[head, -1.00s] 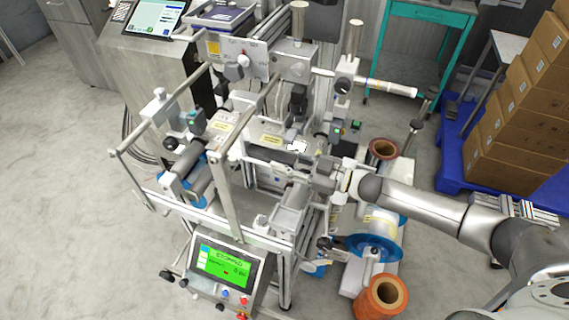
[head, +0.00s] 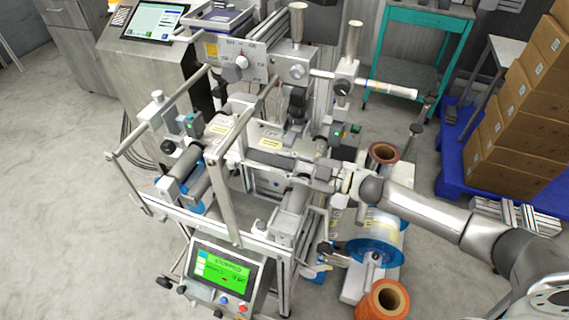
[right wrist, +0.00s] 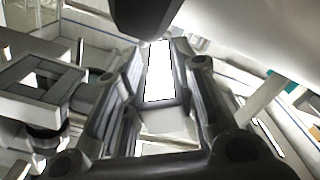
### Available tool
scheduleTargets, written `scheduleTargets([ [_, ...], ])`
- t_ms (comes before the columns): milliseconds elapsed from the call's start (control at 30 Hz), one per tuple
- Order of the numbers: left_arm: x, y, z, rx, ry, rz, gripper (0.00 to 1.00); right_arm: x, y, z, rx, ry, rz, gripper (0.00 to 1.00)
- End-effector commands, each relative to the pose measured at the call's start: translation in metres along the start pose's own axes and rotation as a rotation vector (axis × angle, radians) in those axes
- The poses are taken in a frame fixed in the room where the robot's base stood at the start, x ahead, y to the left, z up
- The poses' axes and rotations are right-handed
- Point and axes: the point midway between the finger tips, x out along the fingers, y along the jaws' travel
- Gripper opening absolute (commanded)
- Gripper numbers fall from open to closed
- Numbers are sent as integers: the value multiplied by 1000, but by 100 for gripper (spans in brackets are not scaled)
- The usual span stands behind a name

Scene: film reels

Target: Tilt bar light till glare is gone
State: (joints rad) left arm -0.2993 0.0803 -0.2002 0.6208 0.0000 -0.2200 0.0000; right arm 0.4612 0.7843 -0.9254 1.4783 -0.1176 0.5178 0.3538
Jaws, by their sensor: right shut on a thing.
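The bar light (head: 278,161) is a slim grey bar across the middle of the machine in the head view. My right gripper (head: 322,178) comes in from the right and is shut at the bar's right end. In the right wrist view a bright white strip (right wrist: 160,72) shows between the dark fingers of my right gripper (right wrist: 160,110); it looks like the lit face of the bar. No bright white patch shows beside the bar in the head view. The fingers hide the exact contact. My left gripper is not in view.
A control panel with a green screen (head: 221,270) sits at the machine's front. Orange-brown reels (head: 383,299) and a blue-edged reel (head: 374,247) stand under my right arm. Stacked cartons (head: 515,140) on a blue pallet are at right. Open floor lies at left.

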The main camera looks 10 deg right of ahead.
Motion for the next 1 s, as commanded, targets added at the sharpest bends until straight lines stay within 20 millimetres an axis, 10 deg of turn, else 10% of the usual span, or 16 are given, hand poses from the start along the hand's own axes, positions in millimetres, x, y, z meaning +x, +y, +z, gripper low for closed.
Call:
scheduleTargets([
  [133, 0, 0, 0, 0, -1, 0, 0, 0, -1, 1, 1, -2, -1, 3],
  [167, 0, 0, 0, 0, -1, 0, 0, 0, -1, 1, 1, -2, -1, 30],
  [300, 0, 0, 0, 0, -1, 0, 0, 0, -1, 1, 1, -2, -1, 48],
  [667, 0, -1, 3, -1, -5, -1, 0, -5, 3, 0, 0, -2, 5, 48],
  [1000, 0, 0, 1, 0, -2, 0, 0, -54, 0, 1, 1, -4, -1, 48],
])
